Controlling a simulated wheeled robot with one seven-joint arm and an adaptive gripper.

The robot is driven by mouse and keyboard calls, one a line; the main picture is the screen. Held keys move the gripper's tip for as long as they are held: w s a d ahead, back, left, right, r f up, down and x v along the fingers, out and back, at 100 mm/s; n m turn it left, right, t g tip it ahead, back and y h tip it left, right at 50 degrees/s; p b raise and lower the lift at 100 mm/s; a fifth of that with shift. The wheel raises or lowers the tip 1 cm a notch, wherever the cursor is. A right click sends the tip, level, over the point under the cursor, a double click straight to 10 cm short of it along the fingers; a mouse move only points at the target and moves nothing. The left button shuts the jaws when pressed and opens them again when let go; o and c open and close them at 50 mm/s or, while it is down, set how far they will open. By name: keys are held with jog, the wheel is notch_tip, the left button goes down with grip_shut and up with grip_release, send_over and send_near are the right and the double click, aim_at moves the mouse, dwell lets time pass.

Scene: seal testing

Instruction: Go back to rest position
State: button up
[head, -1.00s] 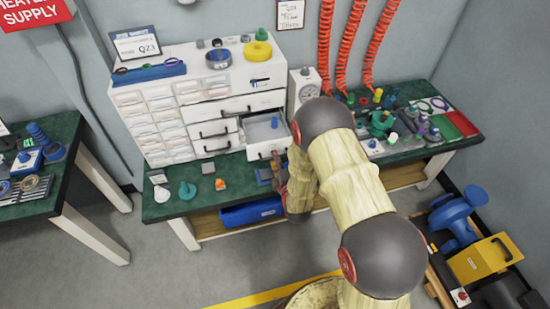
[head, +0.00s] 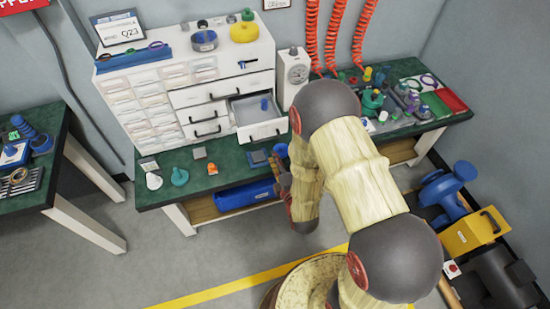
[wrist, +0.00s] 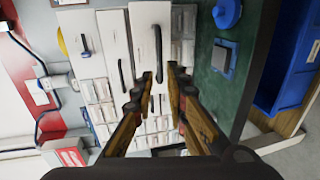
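My gripper (wrist: 163,74) points at the white drawer cabinet in the wrist view. Its two fingers stand apart with nothing between them. In the head view my gripper (head: 284,182) is partly hidden behind my arm, in front of the green bench's front edge. The white cabinet (head: 190,85) stands on the green bench (head: 225,158). One drawer (head: 262,131) is pulled out, with a small blue part (head: 264,104) standing in it.
A blue bin (head: 240,195) sits under the bench. A second bench (head: 50,170) stands at the left. Blue and yellow equipment (head: 470,232) stands on the floor at the right. Red coiled hoses (head: 335,35) hang at the back. Floor in front is clear.

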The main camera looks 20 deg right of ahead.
dwell(0.3)
jog(key=s+f+m+g, duration=1)
jog(key=s+f, duration=0.1)
jog(key=s, duration=0.1)
jog(key=s+r+m, duration=0.2)
jog(key=s+r, duration=0.2)
jog(key=r, duration=0.9)
jog(key=s+r+m, duration=0.3)
jog(key=s+r, duration=0.1)
jog(key=r, duration=1)
jog(key=s+r+m, duration=0.3)
jog(key=s+r, duration=0.1)
jog(key=r, duration=1)
jog(key=shift+s+r, duration=0.2)
jog(key=shift+s, duration=0.15)
